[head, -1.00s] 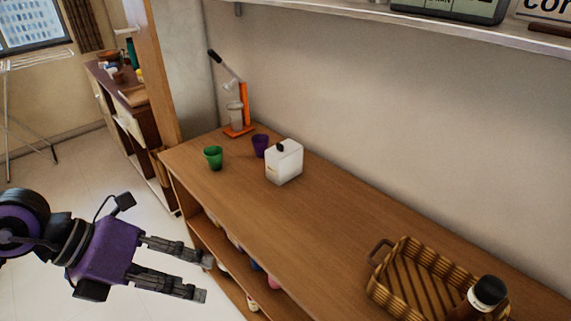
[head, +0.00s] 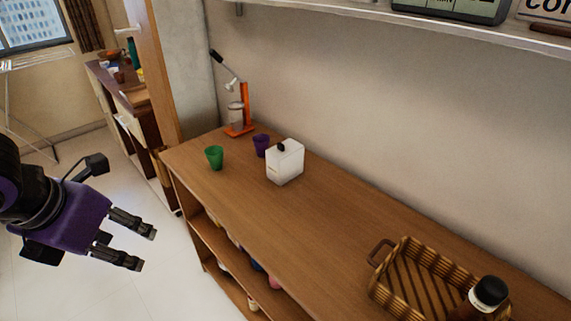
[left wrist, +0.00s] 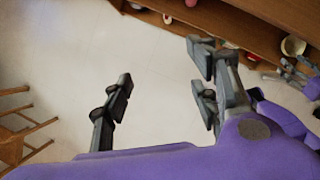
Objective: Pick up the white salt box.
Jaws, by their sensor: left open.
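The white salt box (head: 285,163) stands upright on the wooden counter (head: 330,230), with a small dark piece at its top. My left gripper (head: 148,249) is open and empty, over the floor to the left of the counter and well apart from the box. In the left wrist view its spread fingers (left wrist: 160,90) have only pale floor between them, and the salt box does not show there. My right gripper is not in the head view.
A green cup (head: 214,157) and a purple cup (head: 261,145) stand near the box. An orange juicer (head: 240,120) is behind them. A wicker basket (head: 400,296) and a dark-capped bottle (head: 489,292) are at the near right. The counter's middle is clear. Shelves (head: 225,258) lie below.

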